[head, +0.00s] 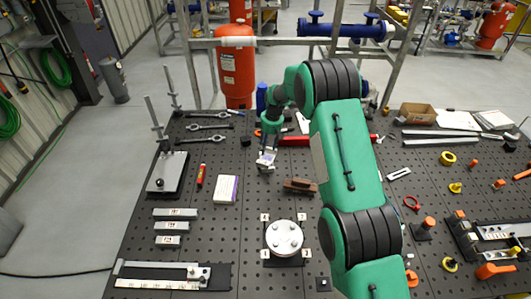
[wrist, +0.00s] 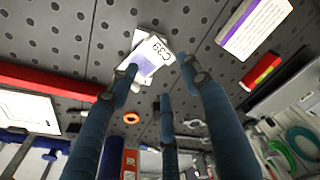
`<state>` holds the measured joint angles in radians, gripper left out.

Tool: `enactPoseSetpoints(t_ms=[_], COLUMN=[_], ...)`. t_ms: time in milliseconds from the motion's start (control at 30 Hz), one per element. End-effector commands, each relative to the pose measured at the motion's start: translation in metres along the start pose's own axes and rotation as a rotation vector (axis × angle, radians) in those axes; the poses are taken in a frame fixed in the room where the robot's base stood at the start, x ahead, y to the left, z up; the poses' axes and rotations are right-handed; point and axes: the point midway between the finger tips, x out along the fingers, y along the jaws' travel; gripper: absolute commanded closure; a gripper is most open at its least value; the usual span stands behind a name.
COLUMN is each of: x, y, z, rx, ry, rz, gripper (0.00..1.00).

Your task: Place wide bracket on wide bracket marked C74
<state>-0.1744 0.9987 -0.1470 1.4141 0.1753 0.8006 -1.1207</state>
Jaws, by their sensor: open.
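My gripper (head: 268,148) hangs over the table left of my arm. In the wrist view its dark blue fingers (wrist: 160,77) are spread open. A pale piece with a white label reading C39 (wrist: 158,50) lies just beyond the fingertips; it shows below my gripper in the head view (head: 266,160). I cannot tell if the fingers touch it, and its full shape is partly hidden. Several grey bars with small labels, a top one (head: 175,213), a middle one (head: 171,226) and a lower one (head: 168,240), lie at the left. Their labels are too small to read, and I cannot make out C74.
A brown block (head: 300,186) and a round white flange (head: 284,238) are nearer. A long red tool (head: 296,140) lies behind. Bare perforated table (head: 225,270) shows between them.

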Motion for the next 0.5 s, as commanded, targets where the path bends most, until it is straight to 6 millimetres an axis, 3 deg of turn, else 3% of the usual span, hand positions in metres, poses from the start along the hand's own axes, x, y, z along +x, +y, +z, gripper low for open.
enactPoseSetpoints(t_ms=[233,500], x=[-0.023,-0.03], y=[0.0,0.0], z=[0.0,0.0], rx=[0.0,0.0], ry=[0.0,-0.001], rz=[0.0,0.0], gripper=[0.52,0.52])
